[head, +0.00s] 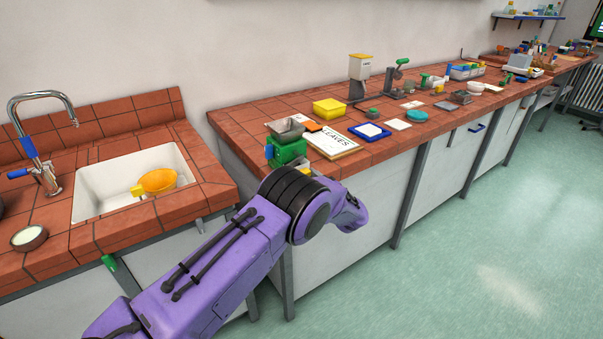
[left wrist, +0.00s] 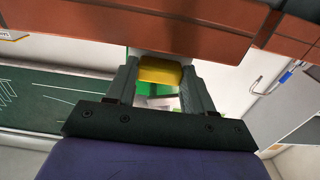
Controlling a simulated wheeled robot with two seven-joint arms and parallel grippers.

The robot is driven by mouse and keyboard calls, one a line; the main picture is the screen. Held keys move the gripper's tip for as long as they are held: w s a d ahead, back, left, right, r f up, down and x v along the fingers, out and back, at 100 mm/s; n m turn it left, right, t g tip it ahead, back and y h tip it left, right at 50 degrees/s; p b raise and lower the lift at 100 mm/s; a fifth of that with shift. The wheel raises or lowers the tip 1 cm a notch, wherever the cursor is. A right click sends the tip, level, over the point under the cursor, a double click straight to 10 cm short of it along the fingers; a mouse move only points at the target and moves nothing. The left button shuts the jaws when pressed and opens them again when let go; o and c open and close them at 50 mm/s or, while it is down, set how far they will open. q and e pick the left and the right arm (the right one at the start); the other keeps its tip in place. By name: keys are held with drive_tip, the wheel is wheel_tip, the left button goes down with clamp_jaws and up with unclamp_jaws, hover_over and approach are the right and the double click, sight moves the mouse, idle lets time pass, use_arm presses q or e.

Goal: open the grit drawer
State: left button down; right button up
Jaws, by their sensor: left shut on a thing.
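My left gripper (left wrist: 160,80) is shut on a yellow block (left wrist: 160,71), which sits between its two fingertips in the left wrist view. Something green and pale shows behind the block, partly hidden by the fingers. I cannot tell for sure whether the block is the grit drawer's handle, or how far any drawer stands out. In the head view my purple left arm reaches to the near corner of the long bench (head: 234,132) and hides the gripper. A green device (head: 287,152) with a grey hopper stands at that corner, its lower part covered by my arm. My right gripper is not in view.
A yellow box (head: 329,108), a LEAVES card (head: 326,142) and a blue-edged tray (head: 370,131) lie on the long bench. The green floor (head: 470,245) at right is clear.

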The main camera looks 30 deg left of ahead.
use_arm(q)
drive_tip(key=v, duration=0.3)
drive_tip(key=shift+c, duration=2)
unclamp_jaws()
drive_tip(key=shift+a, duration=0.1)
drive_tip(key=b+v, duration=0.2)
drive_tip(key=v, duration=0.8)
drive_tip(key=shift+d, duration=0.3)
drive_tip(key=shift+s, duration=0.1)
